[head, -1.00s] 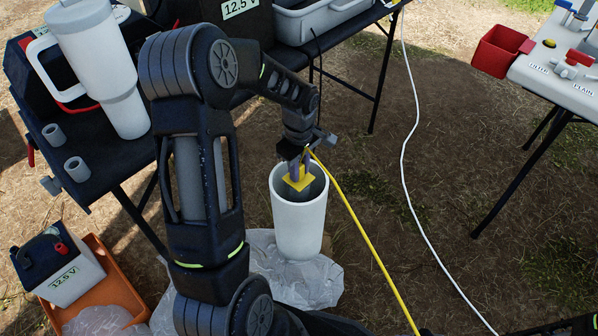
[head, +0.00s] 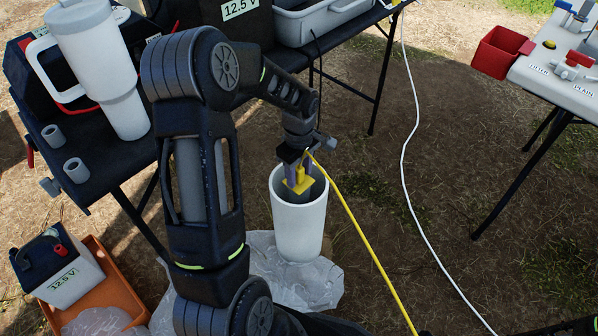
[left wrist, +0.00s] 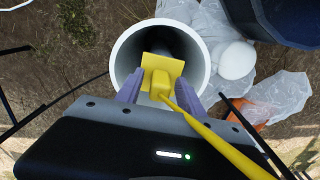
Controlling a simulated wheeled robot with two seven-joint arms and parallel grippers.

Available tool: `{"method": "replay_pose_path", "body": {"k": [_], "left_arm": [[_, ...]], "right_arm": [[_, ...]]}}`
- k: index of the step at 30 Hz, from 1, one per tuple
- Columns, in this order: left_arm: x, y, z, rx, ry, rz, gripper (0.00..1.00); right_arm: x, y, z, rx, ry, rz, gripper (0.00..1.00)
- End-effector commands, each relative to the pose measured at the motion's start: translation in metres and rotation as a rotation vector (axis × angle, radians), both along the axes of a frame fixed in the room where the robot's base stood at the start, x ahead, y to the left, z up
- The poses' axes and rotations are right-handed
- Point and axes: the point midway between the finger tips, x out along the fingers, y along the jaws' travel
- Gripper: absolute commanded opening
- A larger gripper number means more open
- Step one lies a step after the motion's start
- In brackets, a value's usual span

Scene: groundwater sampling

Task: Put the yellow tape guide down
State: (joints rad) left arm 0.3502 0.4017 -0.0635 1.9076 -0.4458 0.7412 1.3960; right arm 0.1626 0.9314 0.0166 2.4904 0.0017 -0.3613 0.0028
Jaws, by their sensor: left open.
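The yellow tape guide (head: 298,187) sits at the mouth of the white pipe (head: 299,232), its flat plate showing inside the rim. In the left wrist view the guide (left wrist: 163,68) lies across the near part of the pipe's opening. My left gripper (head: 298,180) points down at it and is open, with one purple-grey finger on each side of the guide's upright grip. Whether a finger still touches it I cannot tell. A yellow tape (head: 368,250) runs from beside the guide down to the lower right. My right gripper is not in view.
Crumpled clear plastic (head: 310,284) lies around the pipe's foot. A black table (head: 105,165) with a white tumbler (head: 95,65) stands left; a pale table (head: 560,85) with a red bin (head: 500,52) stands right. A white cord (head: 408,170) crosses open ground between them.

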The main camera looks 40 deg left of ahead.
Motion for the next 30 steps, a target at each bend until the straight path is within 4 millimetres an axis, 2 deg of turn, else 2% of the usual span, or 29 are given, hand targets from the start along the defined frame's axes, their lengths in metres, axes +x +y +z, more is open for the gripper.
{"method": "replay_pose_path", "body": {"k": [5, 19, 24, 30], "left_arm": [[0.001, 0.000, 0.016, 0.002, -0.003, 0.000, 0.45], [0.001, 0.000, 0.106, 0.001, -0.003, 0.000, 0.45], [0.000, 0.000, 0.121, 0.001, -0.001, 0.000, 0.45], [0.000, 0.000, 0.122, 0.000, 0.000, 0.000, 0.45]], "right_arm": [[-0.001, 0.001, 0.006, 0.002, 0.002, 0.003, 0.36], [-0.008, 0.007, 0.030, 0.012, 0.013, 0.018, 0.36], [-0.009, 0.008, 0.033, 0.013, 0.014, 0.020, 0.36], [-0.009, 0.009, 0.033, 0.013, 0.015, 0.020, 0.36]]}}
